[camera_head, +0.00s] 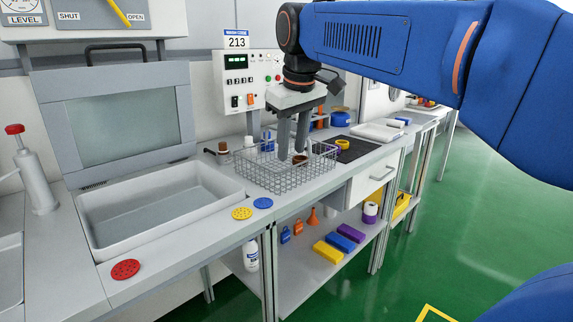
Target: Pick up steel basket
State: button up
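The steel basket (262,177) is a rectangular wire-mesh basket standing on the grey worktop, in the middle of the view. A small round brown item (300,159) shows inside it. My gripper (291,152) points down over the basket, with its two grey fingers apart and a gap between them. The fingertips reach down to about the level of the basket's rim, near its middle and right part. I cannot tell whether either finger touches the wire.
An open grey basin (160,232) with a raised lid (118,118) is left of the basket. Yellow (242,213) and blue (263,203) discs lie in front. A control box (240,82) stands behind. A yellow ring (342,143) on a dark mat is to the right.

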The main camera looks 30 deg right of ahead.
jog(key=w+d+r+n+g, duration=0.1)
jog(key=w+d+r, duration=0.2)
jog(key=w+r, duration=0.4)
jog(key=w+d+r+n+g, duration=0.1)
jog(key=w+d+r, duration=0.2)
jog(key=w+r, duration=0.45)
jog(key=f, duration=0.3)
jog(key=w+f, duration=0.1)
jog(key=f, duration=0.3)
jog(key=d+f, duration=0.1)
jog(key=f, duration=0.3)
jog(key=shift+w+f, duration=0.2)
jog(key=shift+w, duration=0.05)
notch_tip(320, 180, down, 4)
jog(key=shift+d+f, duration=0.1)
jog(key=shift+w+f+t, duration=0.1)
jog(key=shift+f+t, duration=0.2)
jog(key=shift+f, duration=0.35)
jog(key=shift+c, duration=0.6)
grip_shut()
